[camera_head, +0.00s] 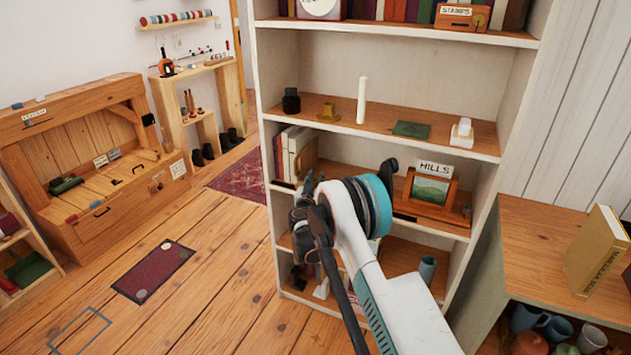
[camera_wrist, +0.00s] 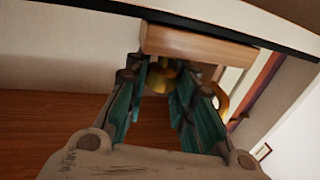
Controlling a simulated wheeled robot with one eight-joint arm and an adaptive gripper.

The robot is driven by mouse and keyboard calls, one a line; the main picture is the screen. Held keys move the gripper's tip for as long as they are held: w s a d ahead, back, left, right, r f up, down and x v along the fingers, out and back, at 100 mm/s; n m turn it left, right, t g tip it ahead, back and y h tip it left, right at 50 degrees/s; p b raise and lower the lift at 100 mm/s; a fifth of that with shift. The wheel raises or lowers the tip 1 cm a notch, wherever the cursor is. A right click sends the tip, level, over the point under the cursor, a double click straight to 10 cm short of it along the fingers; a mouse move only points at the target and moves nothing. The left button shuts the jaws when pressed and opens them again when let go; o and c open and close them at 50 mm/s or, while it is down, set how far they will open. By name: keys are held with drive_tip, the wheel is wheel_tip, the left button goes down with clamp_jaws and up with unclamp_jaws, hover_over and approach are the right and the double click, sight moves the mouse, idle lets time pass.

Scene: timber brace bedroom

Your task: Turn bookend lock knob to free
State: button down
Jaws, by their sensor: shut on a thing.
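In the wrist view, a brass knob (camera_wrist: 159,79) sits under a pale wooden block (camera_wrist: 198,44), which looks like part of the bookend. My gripper (camera_wrist: 161,70) has its green-padded fingers on either side of the knob and is shut on it.
A curved golden piece (camera_wrist: 222,100) shows right of the fingers in the wrist view. The shelf above holds a white candle (camera_head: 362,100) and a dark jar (camera_head: 291,100). A framed HILLS picture (camera_head: 431,189) stands right of my arm. Open floor (camera_head: 215,260) lies left.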

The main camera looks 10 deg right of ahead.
drive_tip(key=shift+d+n+y, duration=0.1)
drive_tip(key=shift+n+y, duration=0.2)
drive_tip(key=shift+y, duration=0.1)
drive_tip(key=n+t+y, duration=0.1)
drive_tip(key=y, duration=0.1)
drive_tip(key=shift+n+y, duration=1.3)
drive_tip(key=shift+y, duration=0.5)
drive_tip(key=shift+n+y, duration=0.9)
drive_tip(key=shift+y, duration=0.5)
drive_tip(key=shift+n+g+y, duration=0.4)
drive_tip(key=shift+n+y, duration=1)
drive_tip(key=shift+y, duration=1)
drive_tip(key=c, duration=1.3)
unclamp_jaws()
drive_tip(key=shift+c, duration=0.2)
